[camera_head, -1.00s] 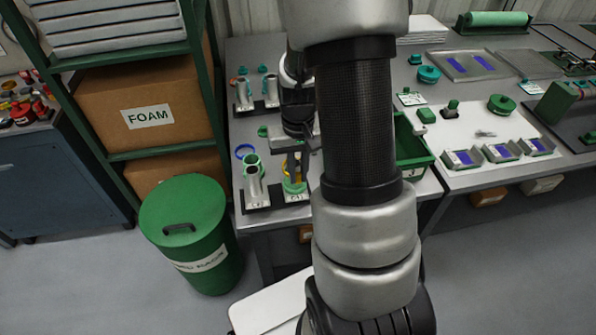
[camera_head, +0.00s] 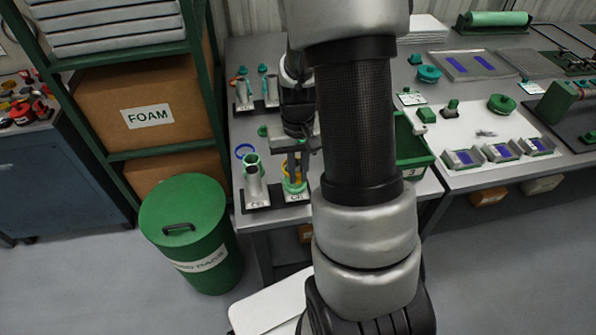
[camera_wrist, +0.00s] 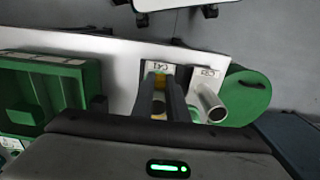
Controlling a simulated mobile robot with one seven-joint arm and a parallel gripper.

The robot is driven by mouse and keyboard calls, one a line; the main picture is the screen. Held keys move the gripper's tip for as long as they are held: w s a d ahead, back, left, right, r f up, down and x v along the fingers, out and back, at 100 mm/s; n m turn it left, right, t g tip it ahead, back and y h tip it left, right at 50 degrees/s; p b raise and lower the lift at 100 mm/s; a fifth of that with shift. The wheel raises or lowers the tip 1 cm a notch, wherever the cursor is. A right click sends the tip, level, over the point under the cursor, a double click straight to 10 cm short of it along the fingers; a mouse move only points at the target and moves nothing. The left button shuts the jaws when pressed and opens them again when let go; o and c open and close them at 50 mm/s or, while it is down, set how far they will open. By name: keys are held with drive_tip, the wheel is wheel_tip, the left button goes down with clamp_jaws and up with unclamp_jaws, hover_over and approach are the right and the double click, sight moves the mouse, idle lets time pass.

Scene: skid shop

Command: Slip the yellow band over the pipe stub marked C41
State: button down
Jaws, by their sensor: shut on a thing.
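The pipe stub marked C41 (camera_head: 294,186) stands upright in a dark holder at the table's front edge, with a green ring near its top. Its label (camera_wrist: 157,66) reads C41 in the wrist view. My gripper (camera_wrist: 159,84) is shut on the yellow band (camera_wrist: 160,78), directly over that stub.
A blue band (camera_head: 245,151) lies behind the left stub. More stubs (camera_head: 244,95) stand farther back. A green bin (camera_head: 416,165) sits right of my arm, partly hidden. A green trash can (camera_head: 196,240) stands on the floor at the table's left front.

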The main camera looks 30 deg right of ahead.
drive_tip(key=shift+f+b, duration=0.85)
drive_tip(key=shift+f, duration=0.25)
idle(1.6)
drive_tip(key=shift+f, duration=0.25)
drive_tip(key=shift+f+b, duration=0.2)
drive_tip(key=shift+b, duration=0.15)
drive_tip(key=shift+f, duration=0.3)
drive_tip(key=shift+f+b, duration=0.15)
drive_tip(key=shift+b, duration=0.2)
drive_tip(key=shift+f, duration=0.3)
drive_tip(key=shift+f+b, duration=0.35)
drive_tip(key=shift+b, duration=0.15)
idle(0.3)
